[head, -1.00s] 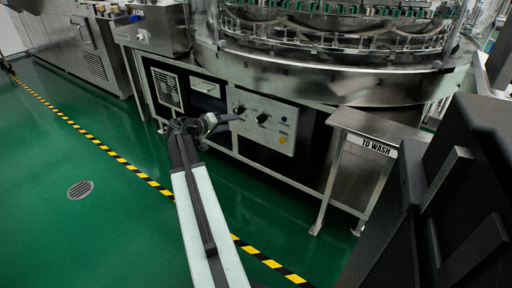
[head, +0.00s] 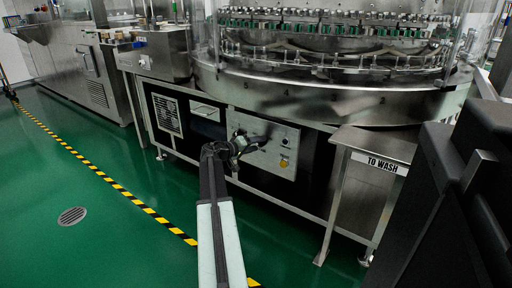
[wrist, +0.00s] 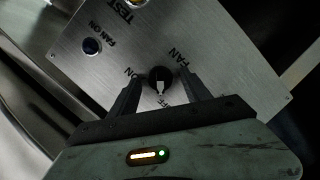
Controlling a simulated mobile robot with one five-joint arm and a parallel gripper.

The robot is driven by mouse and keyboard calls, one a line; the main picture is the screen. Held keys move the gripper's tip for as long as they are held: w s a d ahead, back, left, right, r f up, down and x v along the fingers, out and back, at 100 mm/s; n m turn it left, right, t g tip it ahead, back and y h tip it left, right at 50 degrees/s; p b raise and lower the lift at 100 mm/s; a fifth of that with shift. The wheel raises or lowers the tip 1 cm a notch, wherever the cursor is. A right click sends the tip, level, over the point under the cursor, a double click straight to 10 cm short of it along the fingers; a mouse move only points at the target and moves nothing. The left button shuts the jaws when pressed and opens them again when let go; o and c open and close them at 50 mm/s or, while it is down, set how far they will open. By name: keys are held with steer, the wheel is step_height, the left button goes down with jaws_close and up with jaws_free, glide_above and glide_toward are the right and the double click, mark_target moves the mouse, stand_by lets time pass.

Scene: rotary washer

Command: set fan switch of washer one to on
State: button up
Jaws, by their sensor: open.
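The steel control panel (head: 290,153) of the washer shows in the head view, with my gripper (head: 252,144) in front of its knobs. In the wrist view the panel (wrist: 215,40) fills the upper middle. A black round fan knob (wrist: 160,77) with a pale pointer mark sits between the fingertips of my open gripper (wrist: 160,84). The words FAN and ON are beside it, and the OFF label is partly hidden. The pointer mark lies toward that OFF label. I cannot tell if the fingers touch the knob. A dark blue FAN ON lamp (wrist: 92,46) is at the upper left.
A yellow TEST part (wrist: 137,3) is at the wrist view's top edge. A steel table marked TO WASH (head: 375,145) stands right of the panel. The rotary washer (head: 330,95) rises above it. Green floor (head: 120,240) with a striped line is open at left.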

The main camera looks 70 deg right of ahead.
jaws_close()
